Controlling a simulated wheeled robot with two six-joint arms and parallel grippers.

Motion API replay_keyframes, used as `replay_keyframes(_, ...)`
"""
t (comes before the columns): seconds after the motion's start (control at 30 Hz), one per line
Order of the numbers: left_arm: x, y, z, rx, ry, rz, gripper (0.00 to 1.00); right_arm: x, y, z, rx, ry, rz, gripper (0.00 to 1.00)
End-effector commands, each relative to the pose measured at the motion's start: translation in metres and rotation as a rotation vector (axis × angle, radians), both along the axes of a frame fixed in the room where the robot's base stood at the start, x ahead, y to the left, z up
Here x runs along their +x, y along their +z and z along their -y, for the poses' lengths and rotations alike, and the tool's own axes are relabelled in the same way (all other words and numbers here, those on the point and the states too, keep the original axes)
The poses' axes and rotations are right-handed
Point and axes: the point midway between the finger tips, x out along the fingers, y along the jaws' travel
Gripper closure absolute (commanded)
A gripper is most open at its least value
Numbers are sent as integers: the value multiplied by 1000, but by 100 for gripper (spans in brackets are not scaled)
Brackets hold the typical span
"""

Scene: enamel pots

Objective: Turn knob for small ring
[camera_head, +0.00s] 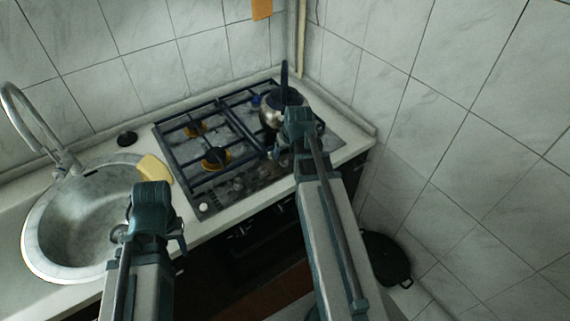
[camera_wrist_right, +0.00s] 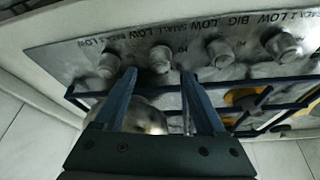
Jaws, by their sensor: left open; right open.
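The gas stove's control panel (camera_wrist_right: 240,70) is a worn metal strip with a row of knobs. In the right wrist view several grey knobs line it; one knob (camera_wrist_right: 160,58) lies just beyond and between the fingertips of my right gripper (camera_wrist_right: 158,76). Lettering above the row includes SMALL, BIG and LOW, and which label belongs to which knob is hard to tell. My right gripper is open and empty; in the head view it (camera_head: 297,122) hides part of the panel. My left gripper (camera_head: 150,190) is open and empty over the counter beside the sink.
A metal kettle (camera_head: 270,113) stands on the right side of the stove, close to my right gripper. Dark grates (camera_head: 190,150) cover the burners. A sink (camera_head: 60,215) with a tap and a yellow sponge (camera_head: 154,169) are at left. A dark pan (camera_head: 386,258) lies low at right.

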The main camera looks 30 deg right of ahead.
Motion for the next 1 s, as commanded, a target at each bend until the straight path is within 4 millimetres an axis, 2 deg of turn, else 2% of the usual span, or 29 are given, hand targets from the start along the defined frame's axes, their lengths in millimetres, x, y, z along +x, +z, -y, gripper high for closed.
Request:
replay_keyframes(0.03,0,-15,0,0,0,0,52,5,-15,1,0,0,0,27)
replay_keyframes(0.23,0,-36,0,0,0,0,52,14,-36,3,0,1,0,27)
replay_keyframes(0.63,0,-40,0,0,0,0,52,17,-40,3,0,1,0,27)
replay_keyframes(0.67,0,-40,0,0,0,0,52,17,-40,3,0,1,0,31)
replay_keyframes(1.0,0,-40,0,0,0,0,52,16,-40,3,0,0,0,92)
